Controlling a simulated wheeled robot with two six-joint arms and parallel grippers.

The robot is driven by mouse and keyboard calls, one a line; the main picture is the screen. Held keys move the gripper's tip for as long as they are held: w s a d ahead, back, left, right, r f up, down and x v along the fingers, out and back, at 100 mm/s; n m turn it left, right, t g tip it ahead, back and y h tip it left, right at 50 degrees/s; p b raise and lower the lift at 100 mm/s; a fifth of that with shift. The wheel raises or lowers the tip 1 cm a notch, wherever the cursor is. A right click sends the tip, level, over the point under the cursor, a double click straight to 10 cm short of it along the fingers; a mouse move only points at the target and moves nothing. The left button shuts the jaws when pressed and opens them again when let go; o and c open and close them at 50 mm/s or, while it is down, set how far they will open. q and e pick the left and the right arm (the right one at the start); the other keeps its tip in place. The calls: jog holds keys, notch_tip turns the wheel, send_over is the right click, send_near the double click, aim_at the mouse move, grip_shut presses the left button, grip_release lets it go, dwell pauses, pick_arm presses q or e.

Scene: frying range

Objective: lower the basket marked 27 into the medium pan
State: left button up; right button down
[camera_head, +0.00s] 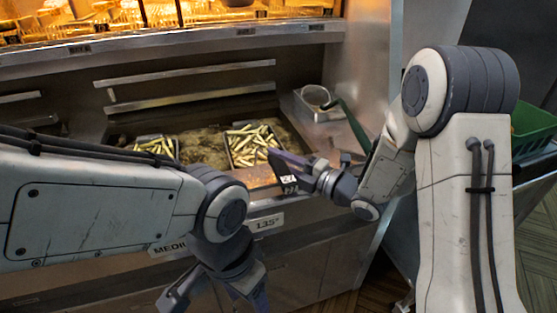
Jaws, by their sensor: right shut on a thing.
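A wire basket of fries (233,158) is at the middle right of the fryer, at the level of the brown oil. My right gripper (283,163) is at its front right side and shut, apparently on its handle, which the fingers mostly hide. A small white tag (288,180) with dark marks shows beside the fingers; I cannot read its number. A second basket of fries (158,140) is to the left, partly hidden by my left arm. The pan's front carries a label starting "MEDI" (168,248). My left gripper (215,296) hangs in front of the fryer, fingers apart and empty.
A sign reading 135° (268,222) is on the fryer's front. A metal container (316,103) with a dark green handle (352,125) stands at the back right. A green crate (531,128) is at the far right. A lit food shelf (150,15) runs along the top.

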jog(key=c, duration=0.6)
grip_release()
jog(key=shift+o, duration=0.2)
